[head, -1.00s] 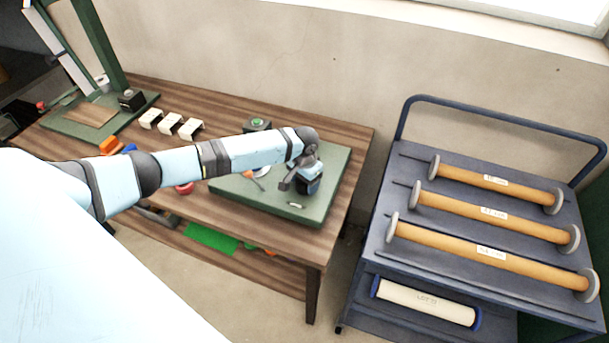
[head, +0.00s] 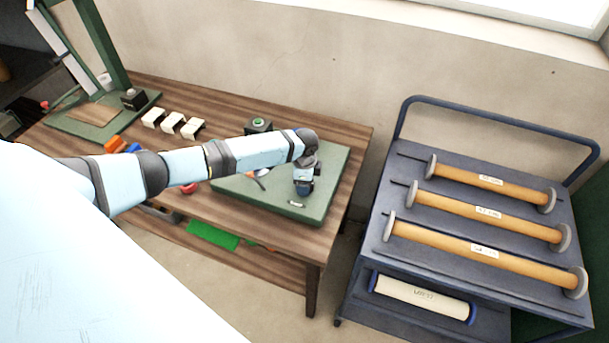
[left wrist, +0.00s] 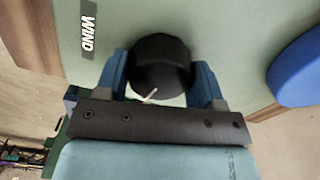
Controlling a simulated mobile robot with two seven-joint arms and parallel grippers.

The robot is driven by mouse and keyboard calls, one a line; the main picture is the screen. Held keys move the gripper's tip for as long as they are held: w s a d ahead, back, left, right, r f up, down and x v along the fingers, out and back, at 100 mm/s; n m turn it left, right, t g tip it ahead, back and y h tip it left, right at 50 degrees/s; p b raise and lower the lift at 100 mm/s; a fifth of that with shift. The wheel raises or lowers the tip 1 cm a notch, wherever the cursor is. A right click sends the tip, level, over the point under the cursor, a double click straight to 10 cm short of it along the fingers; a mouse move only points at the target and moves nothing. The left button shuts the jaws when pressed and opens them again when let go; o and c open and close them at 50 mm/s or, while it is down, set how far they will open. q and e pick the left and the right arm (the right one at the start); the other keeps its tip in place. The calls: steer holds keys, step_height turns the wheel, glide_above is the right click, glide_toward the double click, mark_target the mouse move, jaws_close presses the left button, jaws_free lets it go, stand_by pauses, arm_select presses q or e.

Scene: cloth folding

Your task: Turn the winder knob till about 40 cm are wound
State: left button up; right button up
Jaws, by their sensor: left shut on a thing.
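The black round winder knob (left wrist: 160,58) stands on the green board between the two blue fingers of my left gripper (left wrist: 160,72) in the left wrist view. The gripper is shut on the knob. A short white pointer line on the knob points down and left in that view. A WIND label (left wrist: 88,30) lies beside the knob. In the head view my left gripper (head: 303,189) is over the right part of the green board (head: 333,180), and its own wrist hides the knob. My right gripper is not in view.
A blue disc (left wrist: 302,68) is at the right in the left wrist view. The wooden table (head: 345,122) also holds several white brackets (head: 172,122) and a green-topped box (head: 258,125). A blue-grey cart (head: 385,265) with large rolls stands to the right.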

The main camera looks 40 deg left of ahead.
arm_select(q)
steer(key=m, duration=0.4)
steer(key=shift+m, duration=0.3)
steer(key=m, duration=0.5)
steer(key=shift+b, duration=0.35)
steer(key=shift+m, duration=0.3)
steer(key=o, duration=0.9)
step_height(320, 180, up, 14)
steer(key=b, duration=0.1)
